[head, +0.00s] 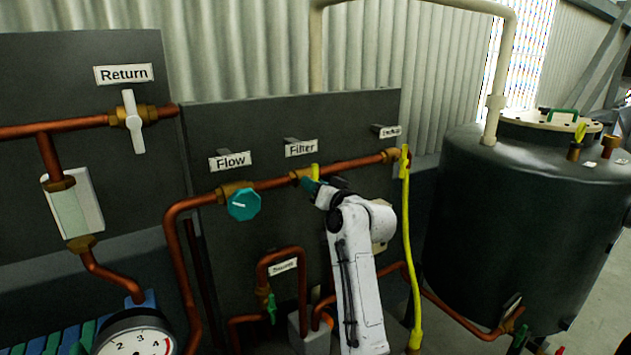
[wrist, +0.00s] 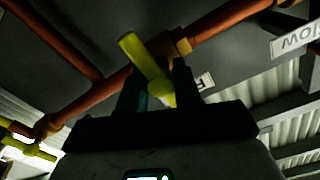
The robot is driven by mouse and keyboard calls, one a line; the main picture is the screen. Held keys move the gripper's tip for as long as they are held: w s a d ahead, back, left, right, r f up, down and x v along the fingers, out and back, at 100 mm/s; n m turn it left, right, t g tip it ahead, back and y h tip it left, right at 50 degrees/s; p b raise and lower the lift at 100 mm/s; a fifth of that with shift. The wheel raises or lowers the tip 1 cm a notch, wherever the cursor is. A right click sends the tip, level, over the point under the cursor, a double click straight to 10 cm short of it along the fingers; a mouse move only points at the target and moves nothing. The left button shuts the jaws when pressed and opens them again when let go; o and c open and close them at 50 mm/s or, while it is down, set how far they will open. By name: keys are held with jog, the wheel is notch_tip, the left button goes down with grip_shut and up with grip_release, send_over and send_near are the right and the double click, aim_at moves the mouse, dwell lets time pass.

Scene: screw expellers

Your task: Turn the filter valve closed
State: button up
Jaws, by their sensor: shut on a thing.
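The filter valve sits on the copper pipe below the "Filter" label (head: 301,148) in the head view. Its brass body (head: 298,174) shows beside a yellow handle (head: 315,171). In the wrist view the handle (wrist: 141,56) is a yellow bar lying crosswise to the pipe, with the brass body (wrist: 180,46) next to it. My gripper (head: 311,187) is at this valve, reaching in from the lower right. In the wrist view its two dark fingers (wrist: 160,88) stand on either side of the handle's lower end, shut on it. My arm and fingers hide part of the valve.
The teal round flow valve (head: 243,204) is close on the left. A yellow valve with a hanging yellow hose (head: 407,240) is on the right. The copper pipe (head: 345,166) runs along the dark panel (head: 370,115). A dark tank (head: 530,215) stands far right.

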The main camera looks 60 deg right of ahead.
jog(key=o, duration=0.4)
jog(key=shift+m+p, duration=0.9)
jog(key=shift+m, duration=1.4)
jog(key=shift+c, duration=0.2)
jog(key=o, duration=1)
jog(key=shift+d, duration=0.1)
jog(key=shift+f, duration=0.1)
jog(key=b+v, duration=0.2)
jog(key=v, duration=0.8)
jog(key=shift+s+a, duration=0.25)
jog(key=shift+a, duration=0.1)
